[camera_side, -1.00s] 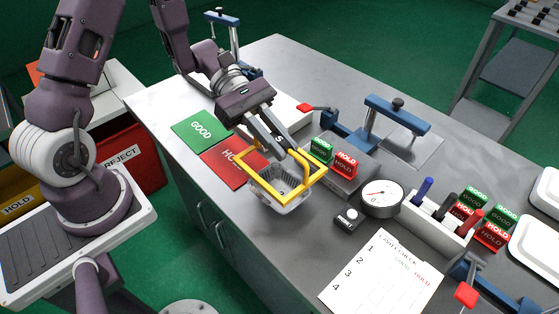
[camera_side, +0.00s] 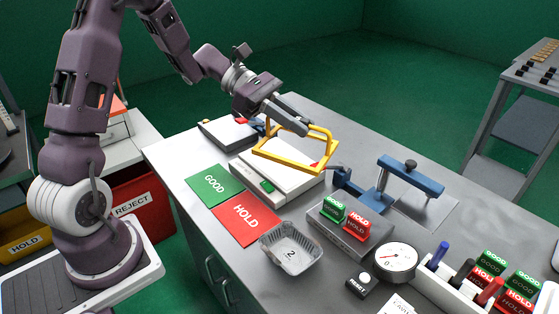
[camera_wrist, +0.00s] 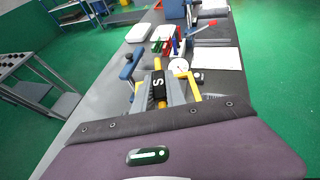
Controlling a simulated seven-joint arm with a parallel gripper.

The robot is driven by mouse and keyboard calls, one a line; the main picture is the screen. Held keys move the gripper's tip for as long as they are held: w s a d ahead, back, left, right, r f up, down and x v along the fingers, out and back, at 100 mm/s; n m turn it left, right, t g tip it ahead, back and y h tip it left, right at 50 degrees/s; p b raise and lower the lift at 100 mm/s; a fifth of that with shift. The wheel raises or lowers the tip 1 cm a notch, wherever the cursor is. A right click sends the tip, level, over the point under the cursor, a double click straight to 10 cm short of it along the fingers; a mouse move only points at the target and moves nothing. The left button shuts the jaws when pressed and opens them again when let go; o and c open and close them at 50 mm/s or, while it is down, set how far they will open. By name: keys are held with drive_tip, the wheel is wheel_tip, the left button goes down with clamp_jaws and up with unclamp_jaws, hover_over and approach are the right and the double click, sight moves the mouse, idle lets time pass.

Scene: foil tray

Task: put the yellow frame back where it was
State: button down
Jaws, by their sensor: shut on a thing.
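My gripper (camera_side: 302,128) is shut on the yellow frame (camera_side: 283,161), holding it by its raised handle. In the side view the frame appears over the white boxy device (camera_side: 300,187) with a small green display. Whether it touches the device's top I cannot tell. The frame also shows in part in the wrist view (camera_wrist: 188,82), between and beside my fingers. The foil tray (camera_side: 311,243), with a "2" on its floor, stands on the bench in front, clear of the frame.
Green GOOD (camera_side: 210,184) and red HOLD (camera_side: 247,218) cards lie left of the tray. A blue clamp (camera_side: 410,174) stands right of the frame. A grey block with GOOD and HOLD stamps (camera_side: 345,240), a dial gauge (camera_side: 395,262) and a marker rack (camera_side: 440,268) are nearer.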

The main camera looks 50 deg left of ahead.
drive_tip(key=w+a+n+t+y, duration=0.3)
drive_tip(key=w+a+n+t, duration=0.3)
drive_tip(key=a, duration=0.8)
drive_tip(key=shift+m+g, duration=0.6)
drive_tip(key=f, duration=0.5)
drive_tip(key=w+f, duration=0.1)
drive_tip(key=f, duration=0.8)
drive_tip(key=shift+w+a+f, duration=0.1)
drive_tip(key=shift+w+f, duration=0.05)
drive_tip(key=shift+f, duration=0.2)
drive_tip(key=c, duration=1.8)
unclamp_jaws()
drive_tip(key=shift+f, duration=0.15)
drive_tip(key=o, duration=0.4)
drive_tip(key=shift+o, duration=0.2)
